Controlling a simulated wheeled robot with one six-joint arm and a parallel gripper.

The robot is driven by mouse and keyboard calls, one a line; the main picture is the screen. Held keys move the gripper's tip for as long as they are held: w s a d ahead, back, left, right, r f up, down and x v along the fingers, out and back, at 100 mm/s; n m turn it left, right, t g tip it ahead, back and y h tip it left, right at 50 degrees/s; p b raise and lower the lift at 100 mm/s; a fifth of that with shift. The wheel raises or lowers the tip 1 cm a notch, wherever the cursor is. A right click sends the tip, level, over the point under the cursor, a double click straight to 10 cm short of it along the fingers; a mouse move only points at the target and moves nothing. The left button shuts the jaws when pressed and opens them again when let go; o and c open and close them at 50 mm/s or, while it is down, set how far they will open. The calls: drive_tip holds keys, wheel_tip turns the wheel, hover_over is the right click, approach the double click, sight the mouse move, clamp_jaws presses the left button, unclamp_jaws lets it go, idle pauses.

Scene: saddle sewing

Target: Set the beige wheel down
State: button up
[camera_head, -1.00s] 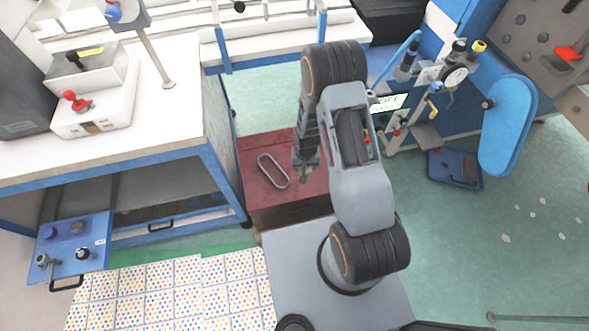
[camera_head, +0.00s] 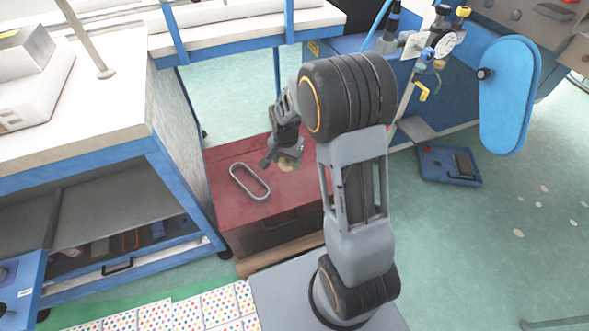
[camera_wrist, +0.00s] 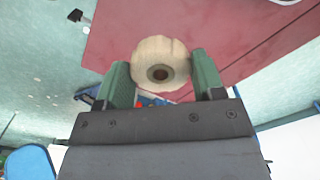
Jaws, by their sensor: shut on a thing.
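The beige wheel (camera_wrist: 161,64) is round with a dark centre hole. In the wrist view it sits between the two green fingertips of my gripper (camera_wrist: 161,80), which is shut on it. In the head view my gripper (camera_head: 279,161) is over the dark red top of a low cabinet (camera_head: 232,205), and a little of the beige wheel (camera_head: 286,164) shows by the fingers. I cannot tell whether the wheel touches the red top.
A grey oval ring (camera_head: 250,182) lies on the red top, left of my gripper. A white workbench (camera_head: 110,115) stands to the left. A blue machine (camera_head: 508,95) stands at the right, with a blue pedal (camera_head: 449,165) on the green floor. The red top's front is clear.

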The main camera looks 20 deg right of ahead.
sight(306, 166)
drive_tip(key=w+d+f+b, duration=0.1)
drive_tip(key=d+f, duration=0.1)
drive_tip(key=w+d+f+b, duration=0.1)
drive_tip(key=w+d+f, duration=0.1)
drive_tip(key=d, duration=0.1)
drive_tip(key=w+d+f+b, duration=0.1)
drive_tip(key=w+d+f, duration=0.1)
drive_tip(key=d+f, duration=0.1)
drive_tip(key=shift+w+d+f+b, duration=0.35)
drive_tip(key=shift+d+f, duration=0.2)
drive_tip(key=shift+f, duration=0.1)
drive_tip(key=shift+w+d+f+b, duration=0.1)
drive_tip(key=shift+f+b, duration=0.4)
drive_tip(key=shift+f, duration=0.4)
drive_tip(key=shift+w+d+f+b, duration=0.1)
drive_tip(key=shift+f+b, duration=0.35)
drive_tip(key=shift+f, duration=0.4)
drive_tip(key=shift+f, duration=0.1)
drive_tip(key=o, duration=1)
